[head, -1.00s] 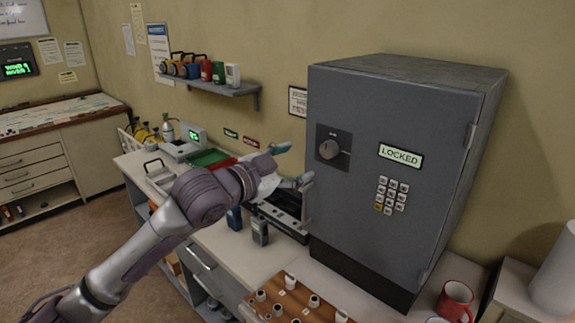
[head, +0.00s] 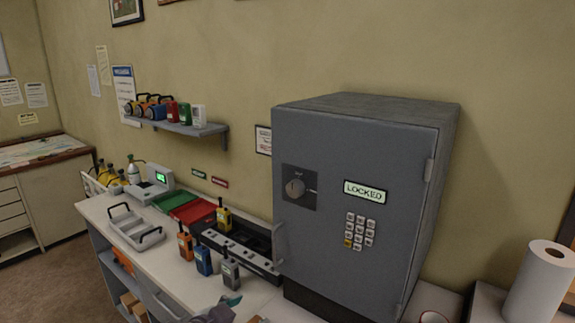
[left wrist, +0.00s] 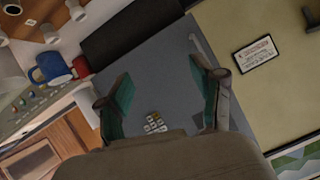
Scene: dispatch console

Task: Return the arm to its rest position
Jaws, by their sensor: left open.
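My left gripper (head: 225,308) shows only in part at the bottom edge of the head view, in front of the counter and apart from the radios. In the left wrist view its teal-lined fingers (left wrist: 163,88) are spread with nothing between them. Most of my left arm is below the head view. The wrist view faces the grey safe (left wrist: 160,62), tilted in the picture, with its keypad between the fingers. My right gripper is in neither view.
The counter (head: 150,258) holds orange, blue, grey and yellow radios around a black charger rack (head: 250,238). The safe (head: 350,150) reads LOCKED and stands right of them. A paper towel roll (head: 540,285) is at far right. A shelf (head: 190,128) hangs behind.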

